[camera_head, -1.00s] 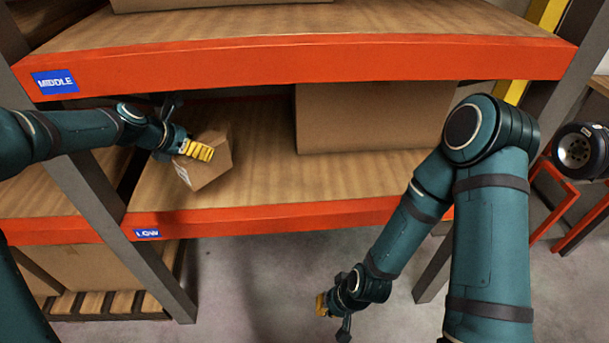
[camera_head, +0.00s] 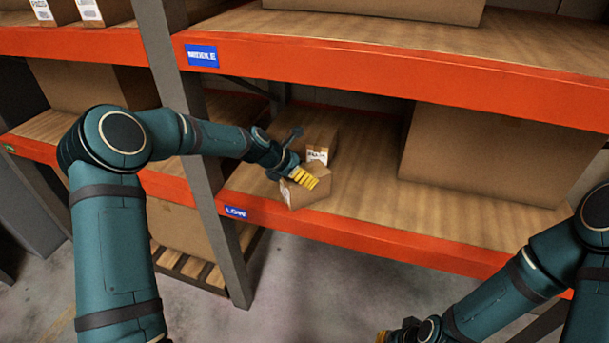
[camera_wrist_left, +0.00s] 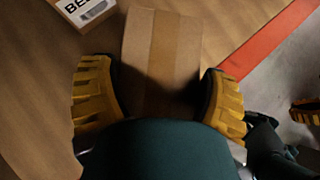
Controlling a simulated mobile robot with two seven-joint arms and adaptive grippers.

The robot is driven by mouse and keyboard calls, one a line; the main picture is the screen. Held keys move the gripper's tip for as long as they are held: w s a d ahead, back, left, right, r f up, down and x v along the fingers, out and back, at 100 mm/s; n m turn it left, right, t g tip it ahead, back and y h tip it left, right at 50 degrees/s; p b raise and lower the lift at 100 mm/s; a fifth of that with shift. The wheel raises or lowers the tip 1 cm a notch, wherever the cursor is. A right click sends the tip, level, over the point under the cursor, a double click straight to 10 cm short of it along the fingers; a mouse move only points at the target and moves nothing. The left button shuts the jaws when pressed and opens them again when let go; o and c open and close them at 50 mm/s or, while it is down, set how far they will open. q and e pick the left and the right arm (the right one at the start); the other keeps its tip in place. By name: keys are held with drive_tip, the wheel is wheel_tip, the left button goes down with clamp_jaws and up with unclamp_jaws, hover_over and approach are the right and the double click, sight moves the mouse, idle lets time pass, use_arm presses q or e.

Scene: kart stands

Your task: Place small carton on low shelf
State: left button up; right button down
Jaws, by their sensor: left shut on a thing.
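The small carton (camera_head: 308,190) is a brown box with a white label on its left side. It is at the low shelf (camera_head: 375,210), near the front edge, right of the blue LOW sign. My left gripper (camera_head: 303,178) is shut on it. In the left wrist view the carton (camera_wrist_left: 160,60) sits between the yellow fingers of the left gripper (camera_wrist_left: 160,95). Whether its bottom touches the shelf board I cannot tell. My right gripper (camera_head: 385,336) shows only partly at the bottom edge, below the shelf.
Another labelled carton (camera_head: 318,142) stands just behind the held one; its label also shows in the left wrist view (camera_wrist_left: 88,10). A large box (camera_head: 480,155) stands to the right. A grey upright (camera_head: 185,110) is to the left. The middle shelf (camera_head: 400,75) passes above. Board between the boxes is free.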

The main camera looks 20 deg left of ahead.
use_arm(q)
drive_tip(key=o, duration=1.1)
drive_tip(key=shift+o, duration=0.2)
drive_tip(key=p+v, duration=0.2)
drive_tip(key=v, duration=1)
